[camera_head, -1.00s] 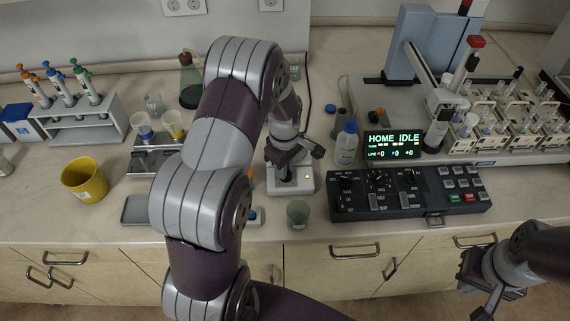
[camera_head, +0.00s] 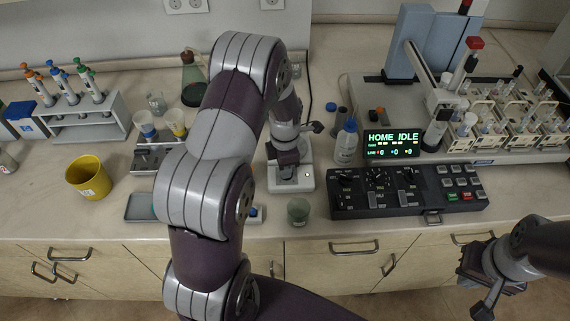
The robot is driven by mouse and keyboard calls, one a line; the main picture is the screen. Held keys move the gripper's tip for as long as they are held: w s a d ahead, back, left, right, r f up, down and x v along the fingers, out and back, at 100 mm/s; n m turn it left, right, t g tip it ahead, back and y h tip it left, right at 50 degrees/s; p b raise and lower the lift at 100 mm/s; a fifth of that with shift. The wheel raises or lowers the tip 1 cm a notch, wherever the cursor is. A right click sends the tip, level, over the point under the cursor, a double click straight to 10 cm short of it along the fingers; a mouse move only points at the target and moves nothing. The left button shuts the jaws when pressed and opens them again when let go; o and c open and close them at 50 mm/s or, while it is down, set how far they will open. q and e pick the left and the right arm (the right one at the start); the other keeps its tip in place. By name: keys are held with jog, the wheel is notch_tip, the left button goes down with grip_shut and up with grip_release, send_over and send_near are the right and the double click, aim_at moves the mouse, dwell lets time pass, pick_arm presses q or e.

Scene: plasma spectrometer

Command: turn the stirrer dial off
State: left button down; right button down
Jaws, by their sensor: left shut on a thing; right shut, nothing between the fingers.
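The stirrer (camera_head: 291,183) is a small white box on the bench in the middle of the head view, with a small lit spot at the right of its front. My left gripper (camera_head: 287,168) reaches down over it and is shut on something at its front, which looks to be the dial. The dial itself is hidden by the fingers. My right gripper (camera_head: 474,289) is shut and empty, in front of the bench at the lower right.
A green cup (camera_head: 298,211) stands just in front of the stirrer. A yellow bucket (camera_head: 89,177) and a pipette rack (camera_head: 88,116) stand at the left.

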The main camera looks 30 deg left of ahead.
pick_arm(q)
jog(key=n, duration=0.6)
jog(key=shift+d+r+p, duration=0.1)
jog(key=shift+p, duration=0.2)
jog(key=shift+n, duration=0.4)
jog(key=c, duration=1.1)
grip_release()
jog(key=shift+s, duration=0.1)
notch_tip(320, 180, up, 13)
jog(key=shift+f+b, duration=0.15)
jog(key=shift+b, duration=0.85)
